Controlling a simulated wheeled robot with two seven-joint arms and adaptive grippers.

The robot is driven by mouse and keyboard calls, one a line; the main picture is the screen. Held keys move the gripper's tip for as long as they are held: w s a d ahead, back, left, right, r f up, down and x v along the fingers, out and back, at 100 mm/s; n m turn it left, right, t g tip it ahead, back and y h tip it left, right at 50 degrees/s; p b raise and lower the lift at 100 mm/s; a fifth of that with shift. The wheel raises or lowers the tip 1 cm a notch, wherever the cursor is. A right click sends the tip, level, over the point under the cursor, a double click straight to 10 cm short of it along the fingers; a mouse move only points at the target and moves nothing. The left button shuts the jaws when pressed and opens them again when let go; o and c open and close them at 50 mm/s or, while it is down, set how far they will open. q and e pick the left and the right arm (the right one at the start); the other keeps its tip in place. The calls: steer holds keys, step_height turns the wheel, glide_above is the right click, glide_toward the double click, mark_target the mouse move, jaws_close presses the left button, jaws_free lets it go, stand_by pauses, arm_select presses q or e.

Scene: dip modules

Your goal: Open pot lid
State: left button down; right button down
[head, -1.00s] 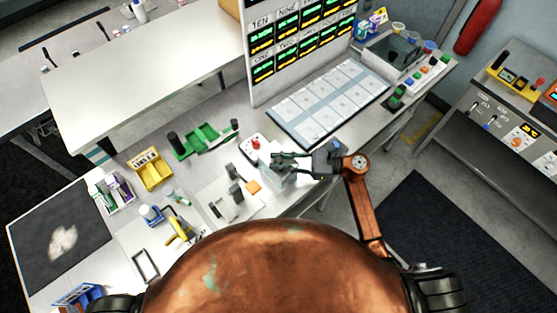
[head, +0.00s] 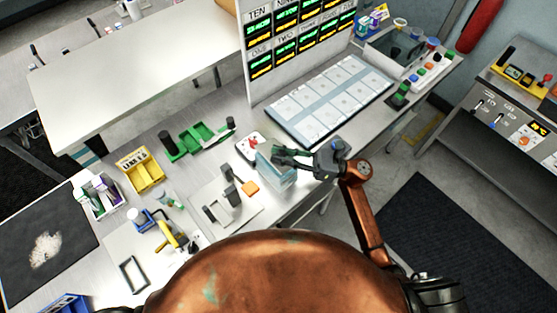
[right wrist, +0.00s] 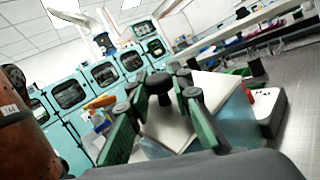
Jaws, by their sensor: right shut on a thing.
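The pot, a box with translucent bluish walls (head: 280,176), stands near the bench's front edge in the head view. Its bluish side (right wrist: 240,118) also shows in the right wrist view. My right gripper (head: 282,157) reaches over the pot from the right. In the right wrist view its green fingers (right wrist: 160,125) are shut on the lid (right wrist: 165,128), a pale plate with a black knob (right wrist: 160,87) standing between them. Whether the lid still touches the pot's rim is hard to tell. My left gripper is not in view.
A white box with a red button (head: 250,146) stands just behind the pot. An orange block (head: 249,188) and a grey stand (head: 230,197) are to its left. A green rack (head: 197,138) and yellow bin (head: 141,170) stand further left. A panel of white cells (head: 330,98) lies behind.

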steer(key=shift+w+d+r+m+t+y+b, duration=0.15)
steer(key=shift+m+t+y+b, duration=0.1)
steer(key=shift+m+b, duration=0.2)
steer(key=shift+w+d+f+m+t+y+b, duration=0.15)
steer(key=shift+m+t+y+b, duration=0.1)
steer(key=shift+m+b, duration=0.2)
steer(key=shift+w+d+r+m+t+b, duration=0.1)
steer(key=shift+d+r+m+t+b, duration=0.1)
steer(key=shift+r+m+t+b, duration=0.4)
steer(key=shift+f, duration=0.15)
steer(key=c, duration=1.7)
jaws_free()
steer(key=shift+d, duration=0.15)
steer(key=v, duration=1.1)
steer(key=shift+d+f, duration=0.25)
steer(key=shift+f, duration=0.1)
